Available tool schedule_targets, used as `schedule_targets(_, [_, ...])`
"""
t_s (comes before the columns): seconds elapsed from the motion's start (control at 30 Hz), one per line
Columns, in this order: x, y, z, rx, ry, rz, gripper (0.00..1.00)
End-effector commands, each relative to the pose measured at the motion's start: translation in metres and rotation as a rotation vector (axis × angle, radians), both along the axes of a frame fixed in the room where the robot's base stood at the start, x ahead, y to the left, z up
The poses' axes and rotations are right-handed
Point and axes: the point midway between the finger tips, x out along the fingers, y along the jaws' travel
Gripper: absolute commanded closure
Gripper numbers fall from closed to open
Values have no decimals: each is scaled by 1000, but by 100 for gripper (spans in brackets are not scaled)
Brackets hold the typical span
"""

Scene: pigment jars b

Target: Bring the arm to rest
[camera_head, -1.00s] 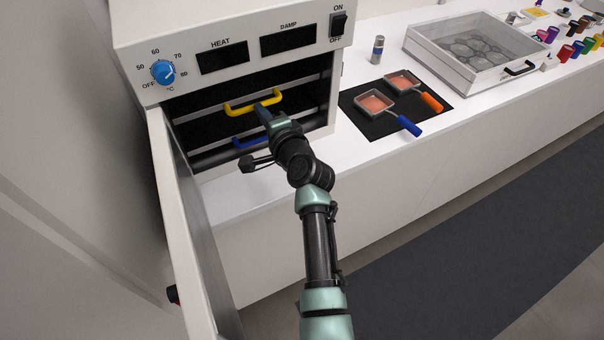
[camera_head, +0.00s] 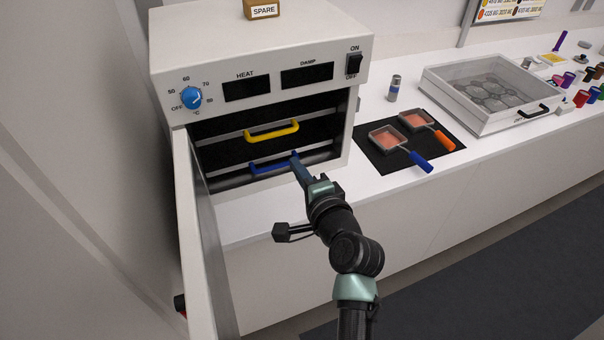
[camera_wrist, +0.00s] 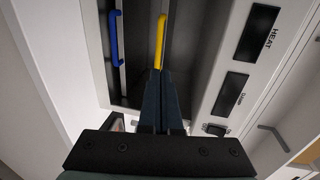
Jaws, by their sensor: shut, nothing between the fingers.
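My gripper (camera_head: 296,162) is shut and empty. In the head view its tips are in front of the open oven, at the right end of the blue handle (camera_head: 262,166); I cannot tell whether they touch it. The yellow handle (camera_head: 271,132) is on the upper shelf of the oven. In the wrist view the closed fingers (camera_wrist: 159,84) point towards the oven, with the yellow handle (camera_wrist: 161,35) just beyond the tips and the blue handle (camera_wrist: 114,38) to the left.
The white oven (camera_head: 262,40) has its door (camera_head: 203,250) swung open at left. Two small pans, one with a blue handle (camera_head: 421,162) and one with an orange handle (camera_head: 444,141), rest on a black mat (camera_head: 379,163). A lidded clear-topped box (camera_head: 487,125) stands right of them.

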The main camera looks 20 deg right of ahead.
Motion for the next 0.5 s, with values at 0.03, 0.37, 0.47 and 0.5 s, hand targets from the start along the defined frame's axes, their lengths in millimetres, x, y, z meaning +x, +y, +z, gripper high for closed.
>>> schedule_targets(0.03, [-6, 0, 0, 1, 0, -1, 100])
schedule_targets(0.37, [-18, -1, 3, 0, 1, 0, 100])
schedule_targets(0.47, [-17, 1, 9, -16, -8, 3, 100])
schedule_targets(0.5, [-14, 3, 17, -46, -20, 8, 100])
